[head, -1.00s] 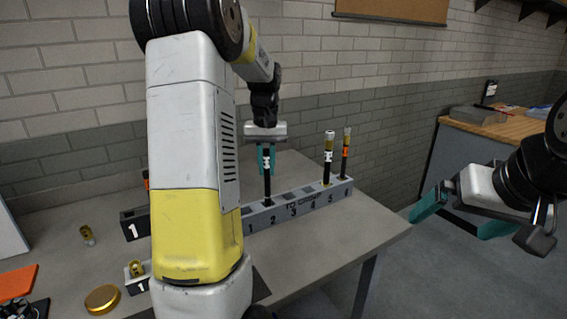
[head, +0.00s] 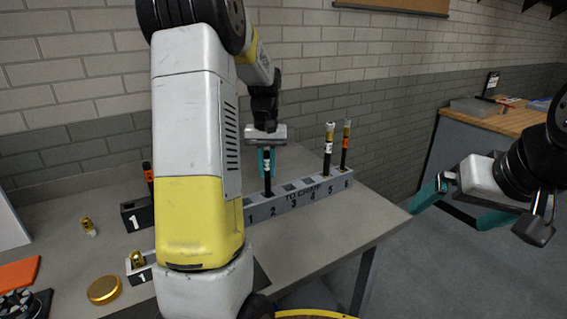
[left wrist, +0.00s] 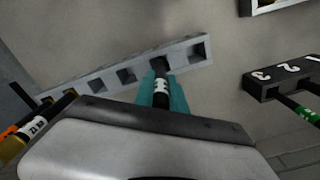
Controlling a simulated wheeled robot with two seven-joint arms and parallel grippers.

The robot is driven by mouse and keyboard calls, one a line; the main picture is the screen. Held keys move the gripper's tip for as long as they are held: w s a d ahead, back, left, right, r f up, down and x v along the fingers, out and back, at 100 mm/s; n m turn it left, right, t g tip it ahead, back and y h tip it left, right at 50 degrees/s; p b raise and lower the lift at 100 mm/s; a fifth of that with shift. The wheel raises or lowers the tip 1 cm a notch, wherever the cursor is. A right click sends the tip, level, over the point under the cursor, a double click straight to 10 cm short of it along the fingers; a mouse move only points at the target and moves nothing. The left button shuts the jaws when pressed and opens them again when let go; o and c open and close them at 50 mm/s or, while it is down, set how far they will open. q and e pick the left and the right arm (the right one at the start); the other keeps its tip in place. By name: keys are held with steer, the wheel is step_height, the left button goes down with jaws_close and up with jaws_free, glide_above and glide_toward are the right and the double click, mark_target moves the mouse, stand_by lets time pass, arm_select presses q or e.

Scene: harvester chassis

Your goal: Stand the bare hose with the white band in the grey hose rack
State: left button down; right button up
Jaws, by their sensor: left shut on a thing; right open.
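The bare black hose with the white band (head: 268,178) stands upright at slot 2 of the grey hose rack (head: 325,194). Its lower end is out of sight at the slot, so its depth cannot be read. My left gripper (head: 266,164) is shut on the hose's upper part from above, near the white band. In the left wrist view the hose (left wrist: 162,90) runs between the teal fingers to a hole of the rack (left wrist: 140,72). My right gripper (head: 450,216) is open and empty, right of the table.
Slots 5 and 6 hold a white-banded hose (head: 328,150) and an orange-banded hose (head: 345,146), both with gold ends. Slots 1, 3 and 4 look empty. A black rack (head: 135,215) stands left, partly behind my arm. A gold disc (head: 104,289) and a loose fitting (head: 88,226) lie front left.

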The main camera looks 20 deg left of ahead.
mark_target(267, 152)
arm_select(q)
steer(key=shift+f, duration=0.75)
steer(key=c, duration=1.3)
jaws_free()
step_height(267, 152, up, 8)
steer(key=shift+f, duration=0.1)
steer(key=shift+s, duration=0.1)
steer(key=s+d+r+m+t, duration=0.1)
steer(key=s+d+t, duration=0.1)
steer(key=s+d, duration=0.2)
steer(key=s+d+r+m+t+h, duration=0.1)
steer(key=s+d, duration=0.3)
steer(key=s, duration=0.7)
steer(key=s+d+r+m+t+h, duration=0.1)
steer(key=s+d+r+m+t, duration=0.1)
steer(key=s, duration=0.6)
steer(key=shift+d+r+t, duration=0.2)
steer(key=shift+d+t, duration=0.1)
steer(key=shift+d, duration=0.4)
steer(key=shift+d+r+t, duration=0.15)
steer(key=shift+d+t, duration=0.15)
steer(key=shift+d, duration=0.4)
